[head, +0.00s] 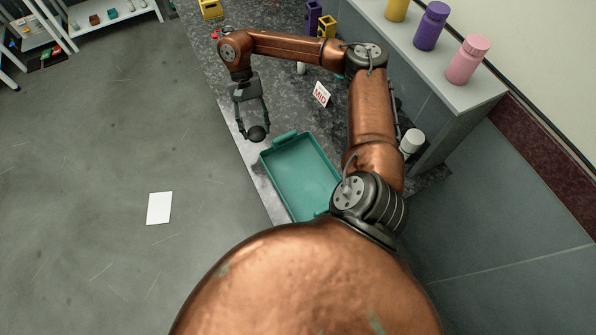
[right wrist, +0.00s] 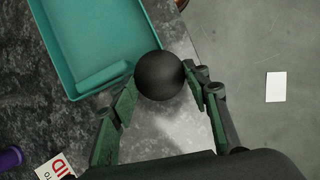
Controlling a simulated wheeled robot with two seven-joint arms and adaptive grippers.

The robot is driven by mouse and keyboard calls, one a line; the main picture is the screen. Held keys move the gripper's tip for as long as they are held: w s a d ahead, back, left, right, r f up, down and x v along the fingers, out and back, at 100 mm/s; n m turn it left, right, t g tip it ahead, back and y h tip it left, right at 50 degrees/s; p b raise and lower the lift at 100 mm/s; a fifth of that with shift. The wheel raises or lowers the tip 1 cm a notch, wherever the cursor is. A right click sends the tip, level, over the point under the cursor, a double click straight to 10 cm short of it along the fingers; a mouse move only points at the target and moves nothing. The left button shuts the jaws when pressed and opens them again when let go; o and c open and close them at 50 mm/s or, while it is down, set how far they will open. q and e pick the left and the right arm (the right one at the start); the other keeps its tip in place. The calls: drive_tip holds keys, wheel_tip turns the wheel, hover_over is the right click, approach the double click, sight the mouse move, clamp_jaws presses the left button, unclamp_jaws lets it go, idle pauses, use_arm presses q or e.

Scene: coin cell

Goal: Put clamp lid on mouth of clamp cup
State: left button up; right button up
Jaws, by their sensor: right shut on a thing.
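My right gripper (head: 254,126) is shut on a dark round ball-like thing (head: 258,133) above the counter, by its left edge and beside the teal tray. In the right wrist view the dark ball (right wrist: 160,75) sits between the two fingertips of the right gripper (right wrist: 166,88). I cannot tell whether this ball is the clamp lid or part of it. No clamp cup can be clearly made out. My left gripper is not in view.
A teal tray (head: 269,157) lies on the speckled counter (head: 232,92); the part in view looks empty. Purple (head: 313,18) and yellow (head: 327,27) objects stand farther back. Bottles line the right ledge, including a pink one (head: 468,60).

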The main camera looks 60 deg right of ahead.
drive_tip(key=shift+w+d+r, duration=0.1)
drive_tip(key=shift+d, duration=0.4)
hover_over(262, 149)
drive_tip(key=w, duration=0.1)
drive_tip(key=f, duration=0.2)
drive_tip(key=d+f, duration=0.1)
drive_tip(key=f, duration=0.1)
drive_tip(key=shift+f, duration=0.5)
wheel_tip(262, 149, down, 5)
drive_tip(key=shift+r+b, duration=0.2)
drive_tip(key=shift+b, duration=0.15)
drive_tip(key=shift+s, duration=0.1)
drive_tip(key=shift+f, duration=0.1)
drive_tip(key=o, duration=0.9)
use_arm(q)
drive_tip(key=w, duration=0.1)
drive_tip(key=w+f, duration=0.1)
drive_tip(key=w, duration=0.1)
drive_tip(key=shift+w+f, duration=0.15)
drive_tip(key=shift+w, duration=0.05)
use_arm(e)
drive_tip(key=shift+o, duration=0.7)
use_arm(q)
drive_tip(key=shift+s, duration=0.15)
